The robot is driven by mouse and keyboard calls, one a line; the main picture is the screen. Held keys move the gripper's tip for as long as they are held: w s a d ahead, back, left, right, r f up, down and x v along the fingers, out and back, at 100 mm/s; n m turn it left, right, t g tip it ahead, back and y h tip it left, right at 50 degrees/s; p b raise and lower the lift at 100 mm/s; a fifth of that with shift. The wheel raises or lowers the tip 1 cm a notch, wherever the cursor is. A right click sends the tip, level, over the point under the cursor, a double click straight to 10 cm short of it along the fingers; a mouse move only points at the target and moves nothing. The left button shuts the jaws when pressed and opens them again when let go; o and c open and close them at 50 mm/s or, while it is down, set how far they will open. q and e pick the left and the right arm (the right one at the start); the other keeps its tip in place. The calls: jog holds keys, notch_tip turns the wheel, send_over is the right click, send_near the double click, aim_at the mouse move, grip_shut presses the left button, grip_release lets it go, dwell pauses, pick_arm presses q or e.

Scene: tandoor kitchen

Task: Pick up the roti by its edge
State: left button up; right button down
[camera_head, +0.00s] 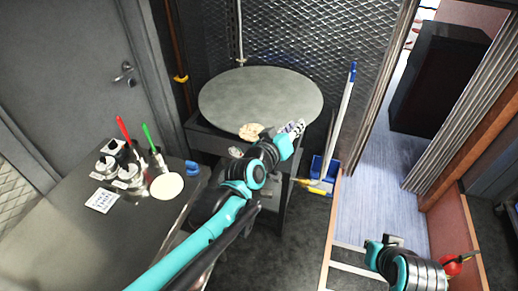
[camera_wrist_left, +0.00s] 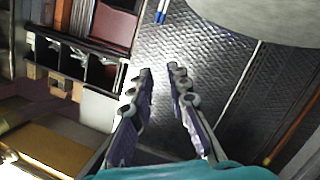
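The roti (camera_head: 250,131), pale with brown spots, lies at the near edge of the round grey griddle (camera_head: 262,95) in the head view. My left gripper (camera_head: 298,126) is just to the right of the roti, by the griddle's near right rim, apart from it. In the left wrist view my left gripper (camera_wrist_left: 160,72) has its two fingers spread with nothing between them. The griddle's underside or rim (camera_wrist_left: 270,12) fills the upper right corner there, and the roti does not show.
A dark table (camera_head: 110,235) at left holds a pale round disc (camera_head: 167,186), metal pots with a red-handled (camera_head: 123,127) and a green-handled tool (camera_head: 148,136), and a small card (camera_head: 102,200). A blue-white broom (camera_head: 345,110) stands right of the griddle.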

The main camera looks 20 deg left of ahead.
aim_at(255, 136)
pick_arm(q)
jog(key=w+a+f+n+t+y+b, duration=0.1)
jog(key=w+f+n+t+y+b, duration=0.1)
jog(key=w+n+t+y, duration=0.3)
jog(key=w+a+f+n+y+b, duration=0.1)
jog(key=w+f+n+y, duration=0.15)
jog(key=w+n, duration=0.45)
jog(key=s+a+f+n+g+y+b, duration=0.1)
jog(key=a+f+n+g+y, duration=0.2)
jog(key=f, duration=0.4)
jog(key=a+f+n+g+y+b, duration=0.1)
jog(key=f+n+g+y, duration=0.2)
jog(key=f, duration=0.4)
jog(key=s+a+f+n+g+y+b, duration=0.1)
jog(key=a+f+n+y, duration=0.15)
jog(key=f+n, duration=0.4)
jog(key=shift+m, duration=0.65)
jog(key=x, duration=0.2)
jog(key=p+x, duration=0.1)
jog(key=x, duration=0.2)
jog(key=f+x, duration=0.1)
jog(key=x, duration=0.2)
jog(key=shift+w, duration=0.15)
jog(key=shift+x, duration=0.8)
jog(key=shift+r, duration=0.1)
jog(key=shift+c, duration=0.4)
grip_shut()
